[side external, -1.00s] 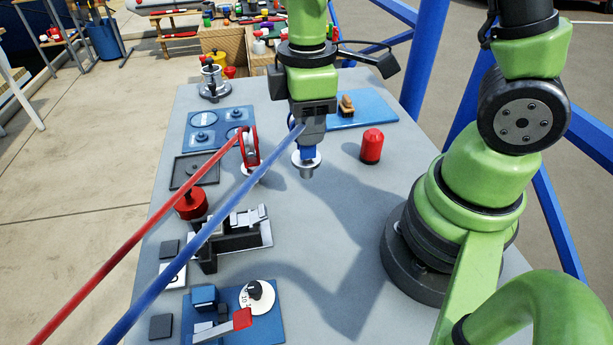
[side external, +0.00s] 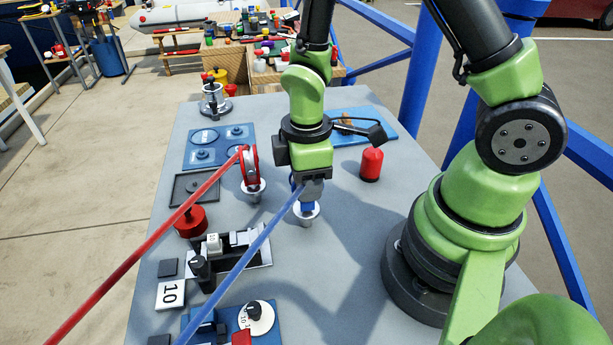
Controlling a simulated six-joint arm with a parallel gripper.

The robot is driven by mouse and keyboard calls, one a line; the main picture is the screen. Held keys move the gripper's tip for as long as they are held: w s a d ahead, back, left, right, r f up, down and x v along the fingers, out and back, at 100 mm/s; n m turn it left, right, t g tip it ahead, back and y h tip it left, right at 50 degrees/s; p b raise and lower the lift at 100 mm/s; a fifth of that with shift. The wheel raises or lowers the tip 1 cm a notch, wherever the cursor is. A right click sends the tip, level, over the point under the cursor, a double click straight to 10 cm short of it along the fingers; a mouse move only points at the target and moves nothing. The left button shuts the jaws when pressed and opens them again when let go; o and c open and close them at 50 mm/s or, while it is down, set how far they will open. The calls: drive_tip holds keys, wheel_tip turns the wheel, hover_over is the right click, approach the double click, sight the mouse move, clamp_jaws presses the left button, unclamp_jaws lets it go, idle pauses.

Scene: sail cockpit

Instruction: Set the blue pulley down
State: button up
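The blue pulley (side external: 307,207) hangs below my gripper (side external: 309,189), with a pale round flange and a short stem under it. My gripper points down and appears shut on its top; the fingertips are small and partly covered. A blue rope (side external: 238,268) runs from the pulley to the lower left. The pulley is upright and low over the grey table (side external: 330,270). I cannot tell whether its stem touches the table. The red pulley (side external: 250,168) stands upright on its pale base to the left, with a red rope (side external: 150,258) running to the lower left.
A red cylinder (side external: 371,164) stands to the right, near a blue mat (side external: 378,122). Left are a blue panel (side external: 217,150), a dark tray (side external: 184,190), a round red part (side external: 191,221) and a black-and-silver fitting (side external: 240,250). The table front of the pulley is clear.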

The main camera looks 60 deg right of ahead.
drive_tip(key=o, duration=0.4)
drive_tip(key=shift+r, duration=0.1)
wheel_tip(320, 180, up, 11)
drive_tip(key=shift+r, duration=0.2)
drive_tip(key=s+r+m+t+y, duration=0.2)
drive_tip(key=s+r+m+t, duration=0.5)
drive_tip(key=r+m, duration=0.4)
drive_tip(key=shift+s+r+m, duration=0.15)
drive_tip(key=shift+s+m, duration=0.7)
drive_tip(key=shift+m, duration=0.25)
drive_tip(key=shift+a, duration=0.1)
